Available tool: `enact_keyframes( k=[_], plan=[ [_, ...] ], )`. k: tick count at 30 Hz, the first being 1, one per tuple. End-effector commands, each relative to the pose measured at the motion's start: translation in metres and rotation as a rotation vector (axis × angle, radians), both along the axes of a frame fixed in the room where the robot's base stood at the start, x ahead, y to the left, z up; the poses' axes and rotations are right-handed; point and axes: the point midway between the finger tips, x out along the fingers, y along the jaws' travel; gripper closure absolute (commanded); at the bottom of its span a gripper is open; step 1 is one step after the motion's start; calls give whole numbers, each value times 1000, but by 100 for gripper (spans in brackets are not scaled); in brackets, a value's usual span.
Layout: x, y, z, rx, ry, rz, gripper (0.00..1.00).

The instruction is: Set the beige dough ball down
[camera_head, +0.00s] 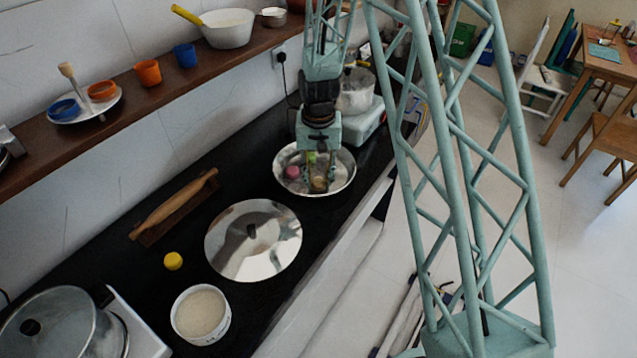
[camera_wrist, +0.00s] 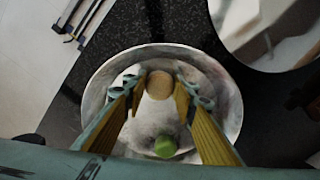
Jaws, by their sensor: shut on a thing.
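The beige dough ball (camera_wrist: 159,84) is between the fingertips of my gripper (camera_wrist: 157,88) in the wrist view. My gripper is shut on it. In the head view the ball (camera_head: 319,185) is low over the round metal plate (camera_head: 342,160), near its front part, and my gripper (camera_head: 319,179) points down there. I cannot tell whether the ball touches the plate. A green ball (camera_head: 312,158) and a pink ball (camera_head: 292,171) are on the plate. The green ball also shows in the wrist view (camera_wrist: 165,147); the pink one does not.
A shiny round lid (camera_head: 270,260) lies beside the plate on the black counter. A rolling pin (camera_head: 172,204), a yellow cap (camera_head: 173,261), a white bowl of flour (camera_head: 201,314) and a pot (camera_head: 60,325) are further left. A pot on a stove (camera_head: 355,92) stands behind the plate.

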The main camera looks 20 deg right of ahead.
Motion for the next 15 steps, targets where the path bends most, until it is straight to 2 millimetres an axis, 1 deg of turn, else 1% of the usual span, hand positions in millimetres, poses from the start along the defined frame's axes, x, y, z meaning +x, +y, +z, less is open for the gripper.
enact_keyframes(
  k=[3, 15],
  plan=[
    [0, 0, -6, 0, 0, 0, 83],
    [0, 0, -9, 0, -1, 0, 83]
  ],
)
